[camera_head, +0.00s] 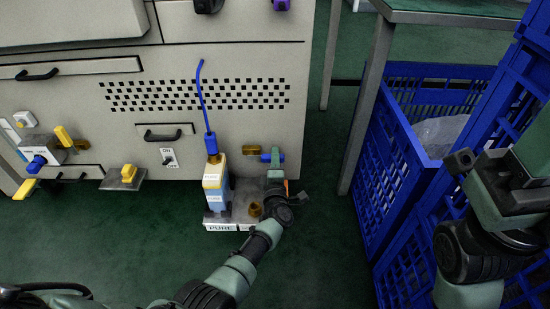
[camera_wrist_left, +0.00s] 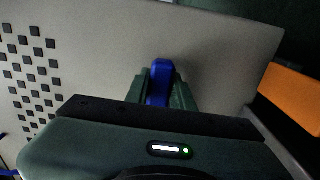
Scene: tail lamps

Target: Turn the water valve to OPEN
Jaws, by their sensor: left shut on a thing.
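The water valve's blue handle (camera_head: 266,157) shows at the right end of the beige cabinet front, just right of a brass fitting (camera_head: 251,150). My left gripper (camera_head: 275,158) reaches up to it from below and is shut on it. In the left wrist view the blue handle (camera_wrist_left: 161,80) stands between the two green fingers, close to the beige panel. Much of the handle is hidden by the fingers, and I cannot read an OPEN mark. My right gripper (camera_head: 461,161) is at the right, away from the valve; its jaws are too unclear to judge.
Blue crates (camera_head: 398,150) and a table leg (camera_head: 366,105) stand to the right. Green floor (camera_head: 330,240) is clear in front.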

